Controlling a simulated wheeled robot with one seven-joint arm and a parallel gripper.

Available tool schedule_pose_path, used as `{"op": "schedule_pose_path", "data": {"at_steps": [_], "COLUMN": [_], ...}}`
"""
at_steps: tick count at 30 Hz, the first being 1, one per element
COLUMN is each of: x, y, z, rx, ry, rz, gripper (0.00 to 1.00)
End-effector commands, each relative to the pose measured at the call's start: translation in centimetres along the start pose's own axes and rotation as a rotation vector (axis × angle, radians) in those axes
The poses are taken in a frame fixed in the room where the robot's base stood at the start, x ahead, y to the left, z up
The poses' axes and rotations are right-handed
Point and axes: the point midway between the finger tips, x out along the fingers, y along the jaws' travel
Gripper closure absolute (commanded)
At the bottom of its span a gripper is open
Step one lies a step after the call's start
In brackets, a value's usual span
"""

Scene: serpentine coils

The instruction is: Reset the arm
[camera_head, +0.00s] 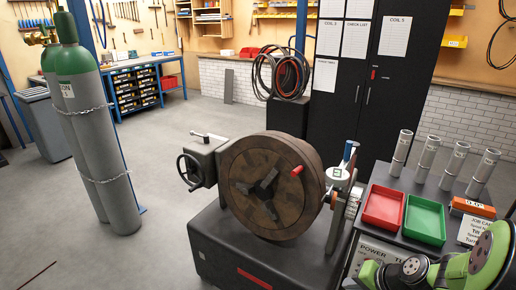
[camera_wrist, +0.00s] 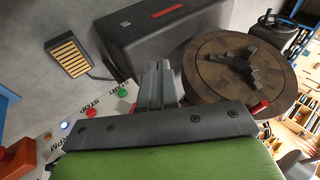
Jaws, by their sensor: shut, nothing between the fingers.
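My gripper (camera_wrist: 158,72) shows in the wrist view with its two grey fingers together and nothing between them. In the head view my green arm is at the lower right, in front of the tray bench; my fingers cannot be made out there.
The machine with its chuck plate (camera_head: 270,185) and red handle (camera_head: 297,170) stands mid-view. A red tray (camera_head: 383,207), a green tray (camera_head: 425,220) and several metal tubes (camera_head: 428,158) are beside my arm. Chained gas cylinders (camera_head: 95,140) stand left. A control panel (camera_wrist: 85,128) lies left of my fingers.

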Motion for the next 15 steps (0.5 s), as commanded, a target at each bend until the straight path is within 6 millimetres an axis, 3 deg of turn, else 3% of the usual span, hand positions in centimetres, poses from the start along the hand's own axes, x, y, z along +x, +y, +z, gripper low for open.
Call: {"op": "schedule_pose_path", "data": {"at_steps": [1, 6, 10, 15], "x": [-2.0, -8.3, -13.5, -19.4], "y": [-2.6, -8.1, -10.6, -11.2], "z": [1.1, 6.0, 10.2, 15.4], "rx": [-0.107, -0.384, -0.545, -0.677], "ry": [-0.012, -0.029, 0.0, 0.057], "rz": [0.056, 0.225, 0.313, 0.356], "gripper": [1.0, 1.0, 1.0, 1.0]}}
